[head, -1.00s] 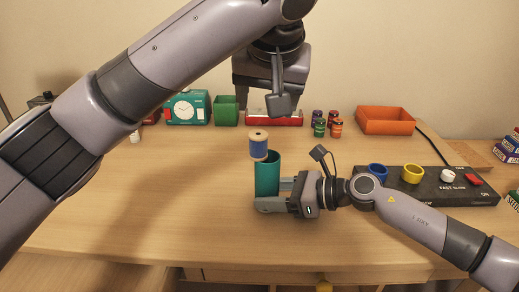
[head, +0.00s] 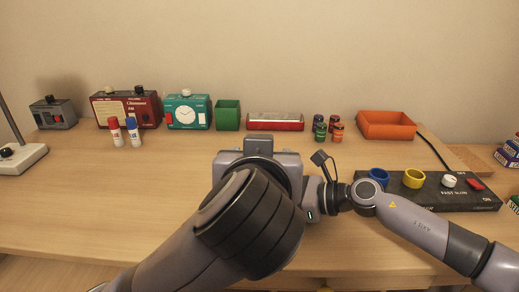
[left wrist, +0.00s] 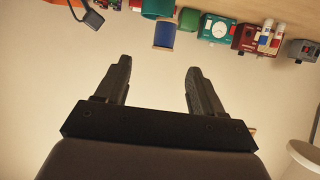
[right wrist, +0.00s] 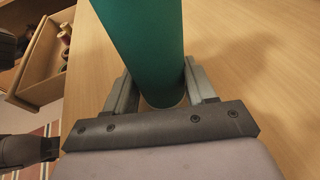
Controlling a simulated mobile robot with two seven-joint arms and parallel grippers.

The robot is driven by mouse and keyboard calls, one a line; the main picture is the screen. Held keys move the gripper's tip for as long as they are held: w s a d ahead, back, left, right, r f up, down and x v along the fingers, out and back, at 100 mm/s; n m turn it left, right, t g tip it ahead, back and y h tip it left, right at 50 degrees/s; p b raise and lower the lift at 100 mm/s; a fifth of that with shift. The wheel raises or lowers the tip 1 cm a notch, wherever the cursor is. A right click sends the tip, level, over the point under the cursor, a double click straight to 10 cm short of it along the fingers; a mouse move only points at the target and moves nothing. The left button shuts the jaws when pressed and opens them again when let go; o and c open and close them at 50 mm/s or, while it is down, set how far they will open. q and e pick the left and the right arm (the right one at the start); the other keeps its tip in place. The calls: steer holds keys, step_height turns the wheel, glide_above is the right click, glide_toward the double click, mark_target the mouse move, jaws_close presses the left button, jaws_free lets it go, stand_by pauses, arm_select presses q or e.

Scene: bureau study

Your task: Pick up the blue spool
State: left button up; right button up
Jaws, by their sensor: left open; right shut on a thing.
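The blue spool (left wrist: 164,36), with pale ends, shows in the left wrist view, which is upside down. It lies beyond my open, empty left fingers (left wrist: 158,75), apart from them. A teal cylinder (right wrist: 145,40) stands between the fingers of my right gripper (right wrist: 160,85), which is shut on it. The cylinder also shows beside the spool in the left wrist view (left wrist: 158,9); I cannot tell whether they touch. In the head view my left arm hides spool, cylinder and both sets of fingers.
Along the back stand a red radio (head: 126,109), a teal clock (head: 188,111), a green box (head: 228,115), a red case (head: 275,122), several small jars and an orange tray (head: 386,125). Two glue sticks stand front left. A black control panel (head: 430,192) is right.

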arm_select(q)
steer(key=x, duration=1.1)
steer(key=shift+w+a+f, duration=0.15)
steer(key=shift+w+a, duration=0.15)
steer(key=shift+w, duration=0.05)
steer(key=shift+c, duration=0.3)
steer(key=c, duration=1.1)
steer(key=shift+o, duration=0.2)
step_height(320, 180, up, 10)
steer(key=shift+r, duration=0.1)
